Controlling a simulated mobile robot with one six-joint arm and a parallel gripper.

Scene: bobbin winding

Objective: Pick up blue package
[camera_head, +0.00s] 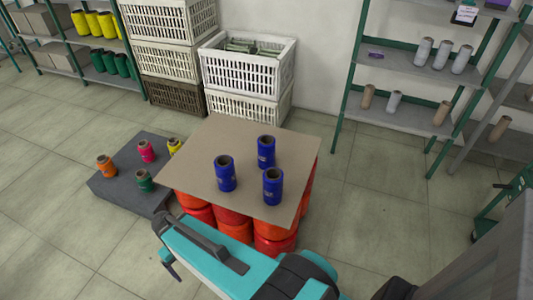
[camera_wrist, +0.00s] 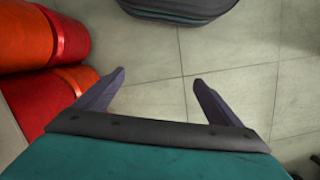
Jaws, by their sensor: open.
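Three blue spools stand upright on a tan board: one at the left (camera_head: 225,177), one at the back (camera_head: 266,154) and one at the front right (camera_head: 272,188). They look alike, and none is visible in the wrist view. My gripper (camera_wrist: 160,78) is open, with two dark fingers spread and only bare floor between them. In the head view my teal arm end lies at the near front edge of the board, apart from the blue spools. The fingertips are mostly hidden there.
The tan board (camera_head: 205,150) rests on red and orange cylinders (camera_head: 235,222), which also show beside my gripper in the wrist view (camera_wrist: 45,95). A low dark platform (camera_head: 128,187) with several coloured spools stands left. Crates (camera_head: 250,68) stand behind. The right floor is clear.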

